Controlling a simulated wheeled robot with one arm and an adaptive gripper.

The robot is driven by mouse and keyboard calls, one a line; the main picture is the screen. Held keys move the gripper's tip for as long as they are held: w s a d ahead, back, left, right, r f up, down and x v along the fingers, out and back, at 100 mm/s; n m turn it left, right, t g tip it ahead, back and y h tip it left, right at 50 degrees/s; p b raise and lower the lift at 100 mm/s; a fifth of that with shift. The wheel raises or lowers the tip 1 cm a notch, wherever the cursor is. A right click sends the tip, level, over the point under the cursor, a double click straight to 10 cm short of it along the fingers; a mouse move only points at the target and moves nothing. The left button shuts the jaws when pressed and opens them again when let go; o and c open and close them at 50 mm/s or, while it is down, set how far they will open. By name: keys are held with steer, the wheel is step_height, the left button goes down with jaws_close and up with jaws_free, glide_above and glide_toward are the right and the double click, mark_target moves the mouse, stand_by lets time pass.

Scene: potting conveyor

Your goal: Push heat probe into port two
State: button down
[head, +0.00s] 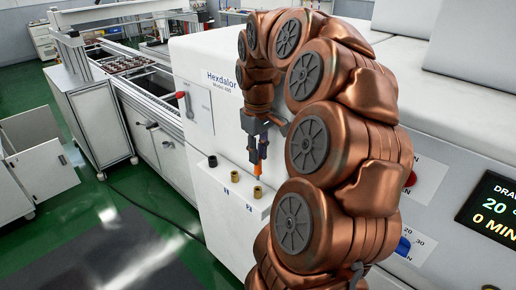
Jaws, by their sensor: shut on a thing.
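My gripper (259,150) points down and is shut on the heat probe (258,160), whose orange part shows between and below the fingers. The probe is above the white ledge on the front of the machine (203,88). Two brass ports stand on the ledge.
My copper arm hides much of the machine's front. A red knob (410,179), a blue knob (402,246) and a display (492,207) are on the right. A conveyor (150,95) with trays runs at the left. An open cabinet (40,150) stands on the green floor.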

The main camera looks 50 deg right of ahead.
mark_target(258, 170)
steer(key=shift+f, duration=1)
steer(key=shift+b, duration=0.3)
steer(key=shift+f, duration=0.2)
steer(key=shift+b, duration=1.05)
stand_by(0.9)
steer(key=shift+f+b, duration=1.35)
steer(key=shift+f, duration=0.5)
steer(key=c, duration=1)
jaws_free()
steer(key=shift+o, duration=0.2)
steer(key=shift+r, duration=0.15)
steer(key=shift+r, duration=5.85)
